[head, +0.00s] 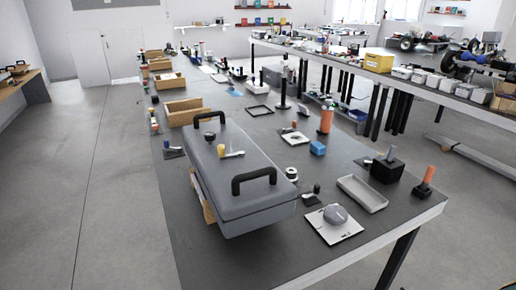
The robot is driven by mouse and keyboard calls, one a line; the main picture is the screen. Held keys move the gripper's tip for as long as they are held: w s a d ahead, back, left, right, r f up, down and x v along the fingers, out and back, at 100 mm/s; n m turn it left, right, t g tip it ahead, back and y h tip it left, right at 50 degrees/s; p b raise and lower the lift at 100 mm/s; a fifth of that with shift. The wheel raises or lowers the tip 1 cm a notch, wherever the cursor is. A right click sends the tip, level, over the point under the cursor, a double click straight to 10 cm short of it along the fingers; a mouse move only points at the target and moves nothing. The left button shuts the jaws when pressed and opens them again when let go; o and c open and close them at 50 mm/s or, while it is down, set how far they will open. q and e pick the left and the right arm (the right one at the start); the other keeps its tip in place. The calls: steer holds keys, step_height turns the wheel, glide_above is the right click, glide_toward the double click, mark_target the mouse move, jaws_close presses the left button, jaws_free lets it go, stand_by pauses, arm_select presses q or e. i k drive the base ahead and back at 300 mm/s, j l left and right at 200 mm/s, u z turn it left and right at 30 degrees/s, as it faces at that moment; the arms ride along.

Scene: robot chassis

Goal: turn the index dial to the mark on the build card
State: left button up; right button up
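A grey rounded knob (336,214) sits on a white square plate (349,233) near the front right of the dark table. It may be the index dial, but it is too small to read any mark or pointer. A smaller white card (303,141) with a dark piece on it lies further back. I cannot tell which sheet is the build card. Neither of my grippers shows in the head view.
A large grey case (235,190) with two black handles covers the table's (277,254) front left. A shallow grey tray (362,194), black block (387,171), blue block (318,148) and orange cylinder (326,120) stand nearby. Wooden trays (187,112) line the left edge.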

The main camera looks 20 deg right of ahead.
mark_target(336, 215)
steer(key=z, duration=1.25)
